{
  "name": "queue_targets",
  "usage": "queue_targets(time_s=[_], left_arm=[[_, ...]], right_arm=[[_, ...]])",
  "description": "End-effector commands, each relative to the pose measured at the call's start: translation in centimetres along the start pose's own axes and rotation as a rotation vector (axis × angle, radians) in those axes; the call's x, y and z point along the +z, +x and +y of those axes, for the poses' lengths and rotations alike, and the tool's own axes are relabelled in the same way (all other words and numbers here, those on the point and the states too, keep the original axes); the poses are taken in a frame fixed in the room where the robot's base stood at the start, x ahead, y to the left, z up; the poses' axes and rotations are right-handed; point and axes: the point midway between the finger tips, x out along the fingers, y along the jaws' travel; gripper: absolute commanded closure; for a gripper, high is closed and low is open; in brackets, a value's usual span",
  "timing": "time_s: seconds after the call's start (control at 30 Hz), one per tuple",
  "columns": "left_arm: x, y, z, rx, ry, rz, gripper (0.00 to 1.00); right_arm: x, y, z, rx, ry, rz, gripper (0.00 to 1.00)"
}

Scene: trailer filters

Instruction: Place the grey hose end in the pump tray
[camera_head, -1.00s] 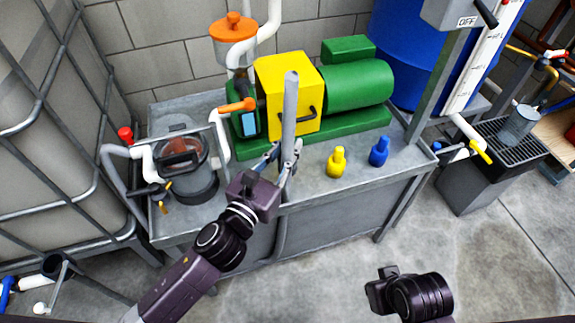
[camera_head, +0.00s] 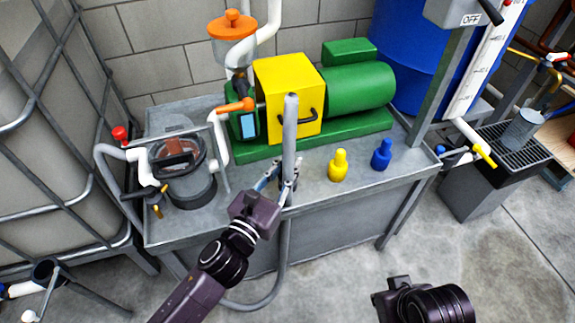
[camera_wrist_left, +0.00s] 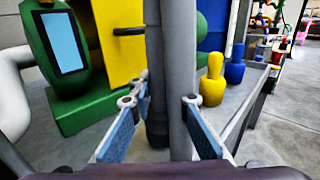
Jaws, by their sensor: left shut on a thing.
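My left gripper (camera_head: 277,182) is shut on the grey hose (camera_head: 290,130), which stands roughly upright at the front edge of the pump tray (camera_head: 318,192). In the left wrist view, the hose (camera_wrist_left: 180,80) passes between the blue-padded fingers (camera_wrist_left: 163,108). A second, darker grey length stands just behind it, its dark lower tip over the tray surface; whether it touches cannot be told. Below the gripper the hose hangs in front of the tray and curves left toward the floor. My right arm shows at the bottom right; its fingers are out of frame.
The yellow and green pump (camera_head: 290,95) stands behind the hose. A yellow bottle (camera_head: 338,166) and a blue bottle (camera_head: 381,155) stand right of it. A filter pot (camera_head: 185,170) with pipes stands at the left. The tray front between pot and hose looks clear.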

Motion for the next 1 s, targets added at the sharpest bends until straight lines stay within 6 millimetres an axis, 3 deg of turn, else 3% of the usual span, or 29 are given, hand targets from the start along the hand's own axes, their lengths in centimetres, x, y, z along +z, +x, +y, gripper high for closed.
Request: queue_targets(time_s=[0.07,0.1,0.23,0.63,1.0], left_arm=[[0.0,0.0,0.0,-0.001,0.001,-0.003,1.0],[-0.1,0.0,0.0,0.0,0.001,0.0,0.81],[-0.1,0.0,0.0,0.0,0.0,0.0,0.66],[0.2,-0.1,0.0,0.0,-0.001,0.001,0.66],[0.0,-6.4,0.0,-0.001,0.0,0.004,0.66]], right_arm=[[-0.2,0.1,0.0,0.0,0.0,0.01,1.0],[-0.4,0.1,0.0,0.0,-0.001,0.015,1.0],[-0.4,0.1,0.0,-0.001,-0.001,0.014,1.0],[0.1,-0.1,0.0,-0.001,-0.001,-0.007,1.0],[0.2,-0.2,0.0,0.0,0.0,-0.012,1.0]])
